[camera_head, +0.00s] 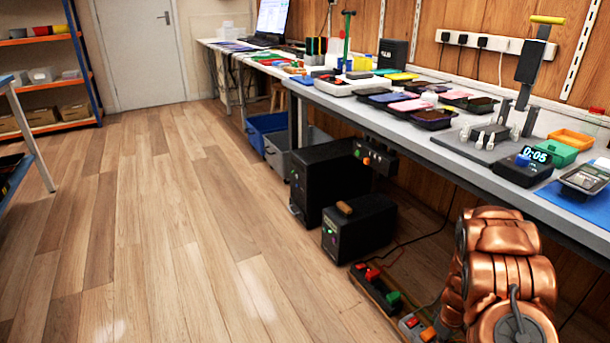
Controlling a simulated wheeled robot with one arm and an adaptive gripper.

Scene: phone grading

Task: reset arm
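My copper-coloured arm (500,275) stands at the lower right of the head view, close to the front edge of the workbench (465,160). Its upper links look folded together, with a grey cable on the nearest joint. No gripper fingers can be made out, so I cannot see whether the gripper is open or holds anything.
The bench carries several trays, a press with a yellow handle (548,20), a timer (522,166) reading 0:05 and a device on a blue mat (588,179). Black boxes (330,180) and a power strip (375,290) lie on the floor below. The wooden floor at left is clear.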

